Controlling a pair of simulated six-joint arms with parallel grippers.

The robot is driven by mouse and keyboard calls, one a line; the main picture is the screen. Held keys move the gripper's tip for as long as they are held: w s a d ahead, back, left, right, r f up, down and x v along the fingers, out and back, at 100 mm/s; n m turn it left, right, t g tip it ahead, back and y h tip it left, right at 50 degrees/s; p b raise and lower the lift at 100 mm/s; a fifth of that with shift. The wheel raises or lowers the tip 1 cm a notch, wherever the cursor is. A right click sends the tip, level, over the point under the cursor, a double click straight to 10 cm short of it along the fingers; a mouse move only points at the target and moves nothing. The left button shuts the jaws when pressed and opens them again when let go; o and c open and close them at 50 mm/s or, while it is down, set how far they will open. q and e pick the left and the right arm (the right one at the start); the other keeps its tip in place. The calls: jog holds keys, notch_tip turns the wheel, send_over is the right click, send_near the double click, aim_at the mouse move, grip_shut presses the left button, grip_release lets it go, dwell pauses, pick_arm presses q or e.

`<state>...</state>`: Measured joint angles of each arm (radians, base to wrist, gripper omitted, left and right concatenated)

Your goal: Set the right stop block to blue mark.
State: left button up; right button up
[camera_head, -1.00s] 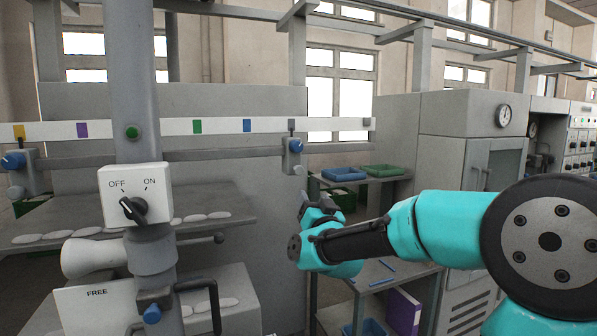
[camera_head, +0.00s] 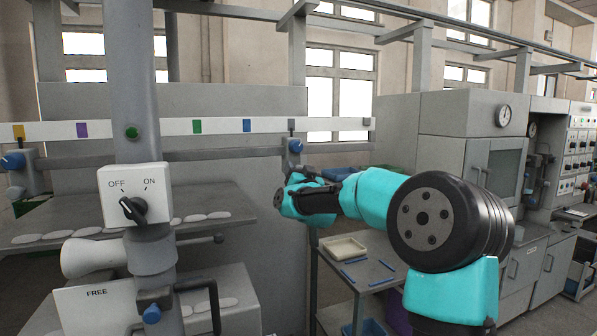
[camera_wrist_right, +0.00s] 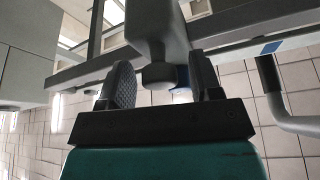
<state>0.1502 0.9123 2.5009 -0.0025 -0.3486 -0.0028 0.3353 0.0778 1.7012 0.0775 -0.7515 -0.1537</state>
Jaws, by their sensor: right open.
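The right stop block (camera_head: 292,145) sits on the rail under the grey mark, to the right of the blue mark (camera_head: 247,126) on the white strip. Its lower part is hidden behind my right gripper (camera_head: 287,182), which is just below it. In the right wrist view, the open fingers of my right gripper (camera_wrist_right: 163,82) stand on either side of the block's rounded end (camera_wrist_right: 159,75), with gaps visible. A bit of blue shows behind that end. My left gripper is not in view.
The rail (camera_head: 225,154) runs left past the blue and green (camera_head: 197,126) marks. The left stop block (camera_head: 30,172) is at the far left. A post with an OFF/ON switch box (camera_head: 134,195) stands in front. A shelf (camera_head: 130,218) holds several pale discs below the rail.

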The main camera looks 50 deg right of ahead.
jog(key=shift+w+d, duration=0.1)
jog(key=shift+w, duration=0.05)
grip_shut()
dwell(0.5)
